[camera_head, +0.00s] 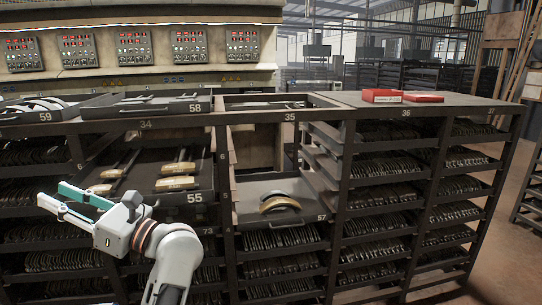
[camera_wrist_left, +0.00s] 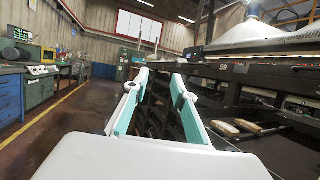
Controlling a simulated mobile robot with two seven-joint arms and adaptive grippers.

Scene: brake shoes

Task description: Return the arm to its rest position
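My left gripper (camera_head: 52,194) is at the lower left in the head view, in front of the rack and pointing left. Its two teal-lined fingers stand apart with nothing between them. The left wrist view also shows the open, empty fingers (camera_wrist_left: 160,77) with the dark rack behind. Tan brake shoes (camera_head: 177,183) lie in the pulled-out tray marked 55 (camera_head: 196,198), to the right of the gripper and apart from it. Brake shoes (camera_head: 280,203) lie in the tray marked 57 (camera_head: 310,219). My right gripper is out of view.
The dark rack (camera_head: 345,113) fills the front, its shelves packed with brake shoes. Red boxes (camera_head: 382,95) lie on its top. Control panels (camera_head: 134,48) stand behind. In the left wrist view, open floor (camera_wrist_left: 60,125) and a blue cabinet (camera_wrist_left: 10,95) are at left.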

